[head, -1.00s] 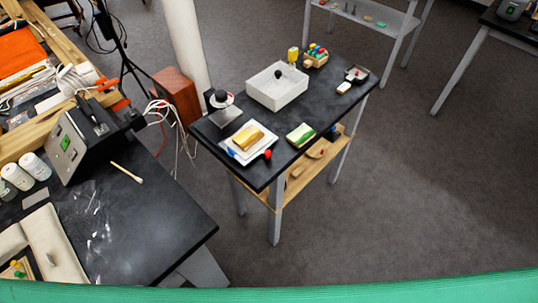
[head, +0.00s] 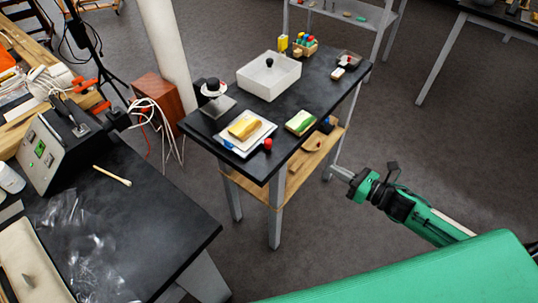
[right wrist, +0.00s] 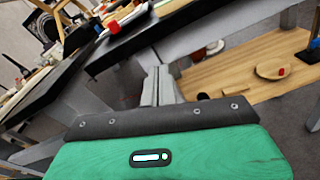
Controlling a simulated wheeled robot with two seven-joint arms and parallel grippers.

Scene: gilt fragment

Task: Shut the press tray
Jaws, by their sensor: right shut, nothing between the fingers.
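On the black-topped table (head: 325,88) stands a white box-shaped tray (head: 270,84) with a black knob (head: 269,62) showing inside its rim. I cannot tell for sure that this is the press tray. A flat white tray (head: 262,134) with a yellow block (head: 243,127) lies nearer me at the table's front. My right gripper (head: 336,171) is shut and empty, beside the table's right side below the top. In the right wrist view the gripper (right wrist: 155,85) points toward the table's lower part. My left gripper is not in view.
A wooden lower shelf (head: 305,161) holds small items; it also shows in the right wrist view (right wrist: 235,68). A green-and-white block (head: 301,122) lies on the table. A black bench (head: 160,205) stands at the left.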

